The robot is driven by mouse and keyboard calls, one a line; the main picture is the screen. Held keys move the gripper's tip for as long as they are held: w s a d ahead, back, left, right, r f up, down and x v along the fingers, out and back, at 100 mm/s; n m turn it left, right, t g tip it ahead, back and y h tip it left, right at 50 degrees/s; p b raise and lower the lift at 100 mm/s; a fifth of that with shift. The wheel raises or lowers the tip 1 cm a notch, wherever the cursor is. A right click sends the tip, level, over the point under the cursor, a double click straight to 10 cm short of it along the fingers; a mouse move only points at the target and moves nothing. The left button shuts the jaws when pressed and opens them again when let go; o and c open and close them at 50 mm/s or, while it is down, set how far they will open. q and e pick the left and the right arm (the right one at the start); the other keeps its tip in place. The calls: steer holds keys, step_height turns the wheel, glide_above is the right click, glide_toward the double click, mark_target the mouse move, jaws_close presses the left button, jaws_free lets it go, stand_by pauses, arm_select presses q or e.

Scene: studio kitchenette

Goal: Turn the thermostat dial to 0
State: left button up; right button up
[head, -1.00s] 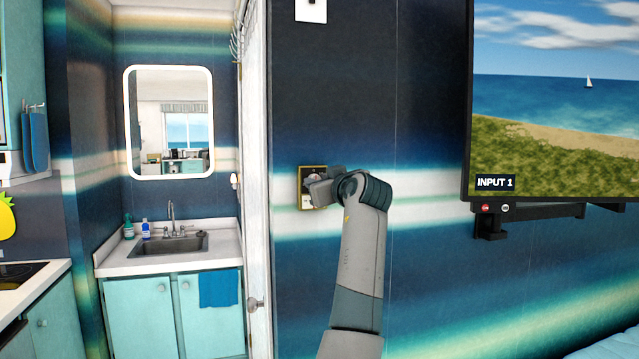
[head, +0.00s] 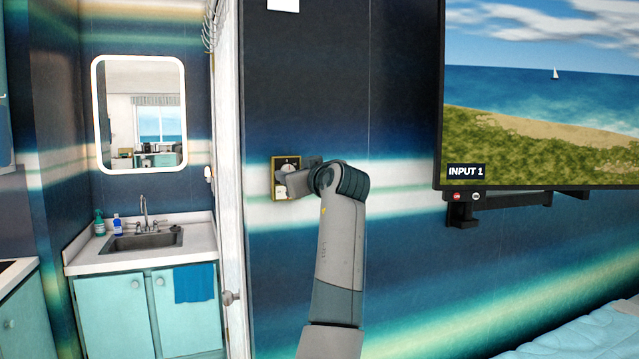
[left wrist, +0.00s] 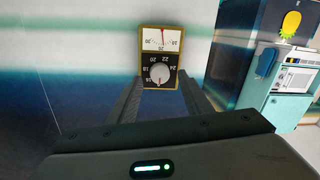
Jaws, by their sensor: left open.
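The thermostat (head: 279,165) is a small gold-framed box on the striped wall, partly covered by my left gripper (head: 290,186) in the head view. In the left wrist view the thermostat (left wrist: 144,57) shows whole, with a white scale and red needle above a black panel. Its round pale dial (left wrist: 159,73) has numbers around it, appearing turned over; the dial's mark points roughly downward in the picture. My left gripper (left wrist: 161,80) is open, its two dark fingers pointing at the thermostat, one on each side of the dial. Contact cannot be told. My right gripper is not in view.
A television (head: 540,100) on a wall bracket (head: 462,213) hangs right of my left arm. A door edge (head: 228,150) stands left of the thermostat, with a sink (head: 145,241) and mirror (head: 140,115) beyond. The wall around the thermostat is mostly clear.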

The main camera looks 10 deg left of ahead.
arm_select(q)
steer(key=b+v, duration=0.4)
steer(key=v, duration=1.1)
steer(key=shift+s+d, duration=0.2)
steer(key=shift+s, duration=0.15)
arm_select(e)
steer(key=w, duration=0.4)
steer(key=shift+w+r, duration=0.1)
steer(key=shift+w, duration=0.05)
arm_select(q)
steer(key=shift+f, duration=0.1)
